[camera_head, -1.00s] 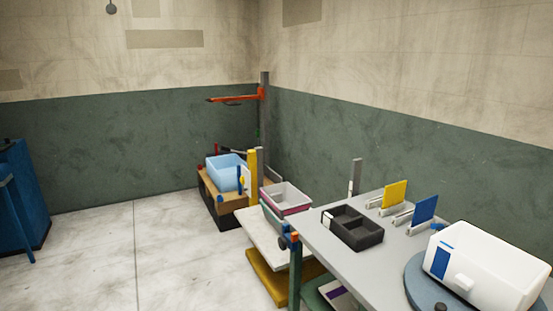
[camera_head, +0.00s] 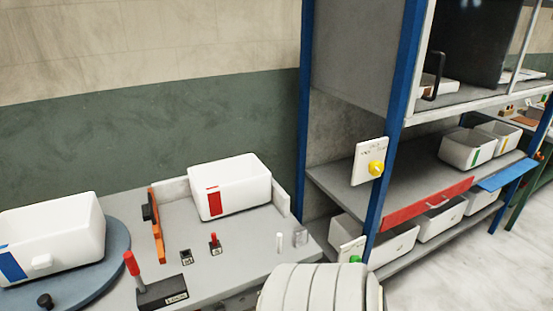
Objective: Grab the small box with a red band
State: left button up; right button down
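A white open box with a red band (camera_head: 213,201) on its front stands upright on the grey bench (camera_head: 235,257), towards its back right corner. Its inside is partly visible and looks empty. A similar white box with a blue band (camera_head: 60,238) stands on a round blue-grey turntable (camera_head: 105,275) at the left. Neither gripper is in view. A white ribbed rounded part at the bottom centre may be part of my own body.
A red-handled lever (camera_head: 132,264) and an orange upright (camera_head: 157,226) stand left of the red-banded box. Small switches and pegs (camera_head: 280,242) are in front of it. A blue-framed shelving unit (camera_head: 395,130) with a yellow button (camera_head: 376,168) and several white bins rises at the right.

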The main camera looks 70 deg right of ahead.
aim_at(222, 188)
jog(key=z, duration=2.05)
